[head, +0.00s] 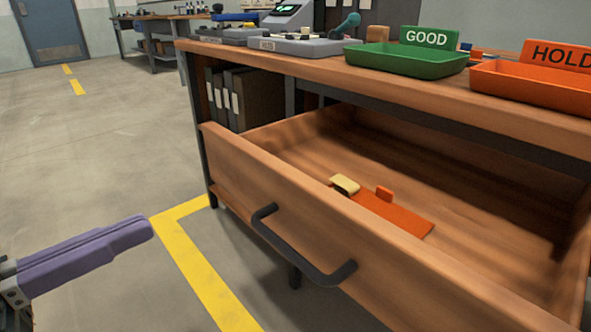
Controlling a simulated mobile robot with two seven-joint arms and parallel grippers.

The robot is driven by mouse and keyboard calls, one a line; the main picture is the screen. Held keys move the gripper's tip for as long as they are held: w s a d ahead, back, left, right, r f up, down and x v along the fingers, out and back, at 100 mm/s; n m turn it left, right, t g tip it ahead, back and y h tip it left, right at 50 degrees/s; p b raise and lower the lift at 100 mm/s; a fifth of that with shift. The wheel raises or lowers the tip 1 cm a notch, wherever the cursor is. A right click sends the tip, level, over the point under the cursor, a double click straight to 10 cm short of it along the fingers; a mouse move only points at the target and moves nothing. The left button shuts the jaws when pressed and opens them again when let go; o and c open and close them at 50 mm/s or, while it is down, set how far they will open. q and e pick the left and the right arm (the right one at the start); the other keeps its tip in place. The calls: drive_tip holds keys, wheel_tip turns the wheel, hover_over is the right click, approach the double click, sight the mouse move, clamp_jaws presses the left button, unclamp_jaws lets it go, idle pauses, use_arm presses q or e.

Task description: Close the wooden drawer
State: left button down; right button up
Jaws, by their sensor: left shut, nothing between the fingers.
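The wooden drawer (240,172) is pulled well out of the wooden workbench (400,77), and its inside shows. A dark bar handle (290,252) is fixed to its front panel. My left gripper (148,229) has purple fingers, comes in from the lower left and is shut and empty. It is apart from the drawer, to the left of the handle, over the floor. My right gripper does not show.
An orange clipboard-like plate (395,215) and a small yellow piece (345,184) lie in the drawer. A green GOOD tray (405,60) and an orange HOLD tray (530,88) stand on the bench. Dark binders (232,97) stand on the shelf. Floor at left is clear.

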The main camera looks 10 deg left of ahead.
sight(273, 170)
use_arm(q)
drive_tip(key=b+x, duration=0.2)
drive_tip(key=x, duration=1.1)
drive_tip(key=shift+w+d+r, duration=0.1)
drive_tip(key=shift+w+d, duration=0.05)
drive_tip(key=shift+d, duration=0.15)
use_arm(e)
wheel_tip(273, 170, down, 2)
use_arm(q)
drive_tip(key=shift+w, duration=0.1)
